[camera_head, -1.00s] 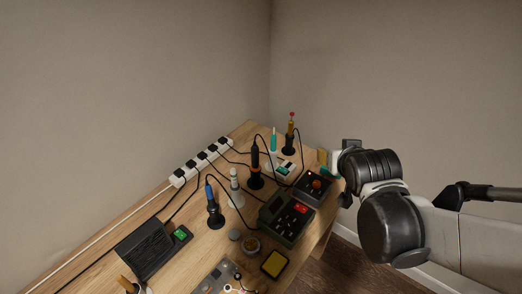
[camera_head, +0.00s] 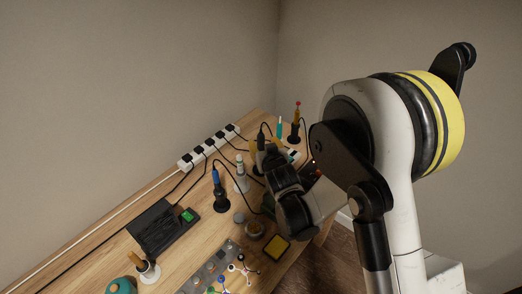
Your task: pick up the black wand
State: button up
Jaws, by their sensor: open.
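The black wand (camera_head: 262,138) stands upright in its holder on the workbench, with a cable at its top. Its lower part and the holder are mostly hidden behind my gripper. My gripper (camera_head: 262,154) is at the wand, seen from behind with its jaws open. The wrist covers much of the fingers, so I cannot tell whether the wand is between them or just beyond them.
A blue-and-black wand (camera_head: 216,190) and a white wand (camera_head: 241,174) stand close by on the left. A power strip (camera_head: 208,147) runs along the back edge. A yellow sponge tray (camera_head: 276,246) lies in front. Cables cross the bench (camera_head: 174,262).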

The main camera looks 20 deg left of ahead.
aim_at(262, 140)
jog(key=x, duration=0.2)
jog(key=b+x, duration=0.1)
jog(key=x, duration=0.2)
jog(key=shift+w+f+b, duration=0.25)
jog(key=shift+f+b, duration=0.1)
jog(key=shift+f, duration=0.05)
jog(key=shift+r, duration=0.1)
grip_shut()
